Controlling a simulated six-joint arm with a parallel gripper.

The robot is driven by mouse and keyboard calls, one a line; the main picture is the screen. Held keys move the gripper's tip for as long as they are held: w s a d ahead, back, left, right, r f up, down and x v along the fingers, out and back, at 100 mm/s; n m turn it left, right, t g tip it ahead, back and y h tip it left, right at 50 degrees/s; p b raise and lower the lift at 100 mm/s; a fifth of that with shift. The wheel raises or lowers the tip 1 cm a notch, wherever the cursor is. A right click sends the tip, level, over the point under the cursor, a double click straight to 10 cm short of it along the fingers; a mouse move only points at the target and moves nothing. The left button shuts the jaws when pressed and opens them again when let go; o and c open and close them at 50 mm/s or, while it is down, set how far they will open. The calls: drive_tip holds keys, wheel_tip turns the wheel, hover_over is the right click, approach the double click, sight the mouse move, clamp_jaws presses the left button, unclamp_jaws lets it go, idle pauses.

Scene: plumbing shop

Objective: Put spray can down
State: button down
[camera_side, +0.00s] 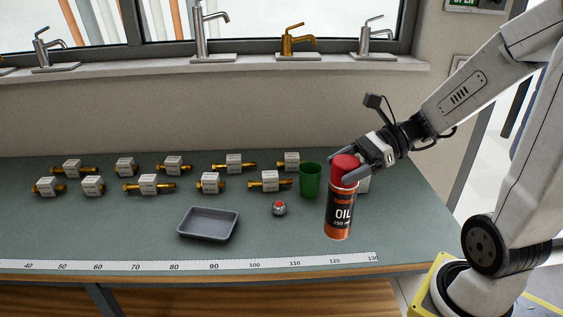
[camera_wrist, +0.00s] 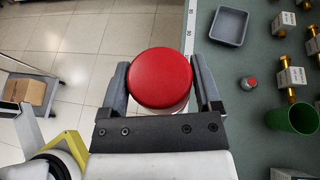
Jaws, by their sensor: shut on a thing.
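The spray can (camera_side: 341,208) is orange and black with a red cap and the word OIL on its label. It stands nearly upright, near the right end of the green bench. I cannot tell whether its base touches the bench. My gripper (camera_side: 346,160) is shut on the can near its top, coming from the upper right. In the wrist view the red cap (camera_wrist: 161,78) sits between the two fingers of my gripper (camera_wrist: 162,85), and the can's body is hidden below it.
A green cup (camera_side: 310,181) stands just left of the can. A small silver and red item (camera_side: 279,209) and a grey tray (camera_side: 208,224) lie further left. Several brass fittings with white labels (camera_side: 149,185) line the back. A ruler strip (camera_side: 190,266) runs along the front edge.

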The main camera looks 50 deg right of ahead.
drive_tip(key=w+f, duration=0.9)
drive_tip(key=w, duration=0.4)
drive_tip(key=shift+d, duration=0.2)
drive_tip(key=shift+w+f, duration=0.15)
drive_tip(key=shift+w+f, duration=0.2)
drive_tip(key=shift+f, duration=1.7)
unclamp_jaws()
